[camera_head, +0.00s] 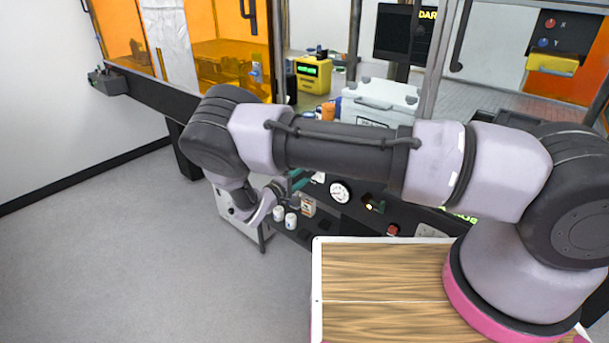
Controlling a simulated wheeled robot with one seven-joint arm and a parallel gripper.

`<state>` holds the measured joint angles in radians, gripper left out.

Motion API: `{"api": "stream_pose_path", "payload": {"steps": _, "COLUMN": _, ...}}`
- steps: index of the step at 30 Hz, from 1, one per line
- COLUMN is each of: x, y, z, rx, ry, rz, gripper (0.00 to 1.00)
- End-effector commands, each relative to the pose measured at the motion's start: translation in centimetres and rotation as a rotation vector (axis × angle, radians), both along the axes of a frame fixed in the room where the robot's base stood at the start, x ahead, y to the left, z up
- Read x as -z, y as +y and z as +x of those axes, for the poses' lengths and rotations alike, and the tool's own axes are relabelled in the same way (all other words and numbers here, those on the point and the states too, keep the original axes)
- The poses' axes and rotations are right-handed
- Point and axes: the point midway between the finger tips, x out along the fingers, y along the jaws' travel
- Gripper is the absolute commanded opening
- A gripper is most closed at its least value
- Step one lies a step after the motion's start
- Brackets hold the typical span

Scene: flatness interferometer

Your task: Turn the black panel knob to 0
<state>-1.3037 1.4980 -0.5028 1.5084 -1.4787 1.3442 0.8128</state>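The front panel (355,215) below the bench is dark and partly hidden by my arm. A white round gauge (339,192) sits on it. To the gauge's right is a small dark part with a yellowish mark (374,204), which may be the black panel knob; its setting is too small to read. My arm reaches left across the view and bends down.
A red button (393,229) sits lower right on the panel. A white lidded case (380,102) and a yellow device (313,75) are on the bench. The grey floor (130,250) at left is clear.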

Motion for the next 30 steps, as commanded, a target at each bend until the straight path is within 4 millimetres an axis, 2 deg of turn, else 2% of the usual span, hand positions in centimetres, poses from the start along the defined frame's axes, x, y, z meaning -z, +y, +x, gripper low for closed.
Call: {"api": "stream_pose_path", "payload": {"steps": 30, "x": 0.24, "y": 0.19, "z": -0.06, "rx": -0.005, "ry": 0.594, "rz": -0.76, "gripper": 0.0}}
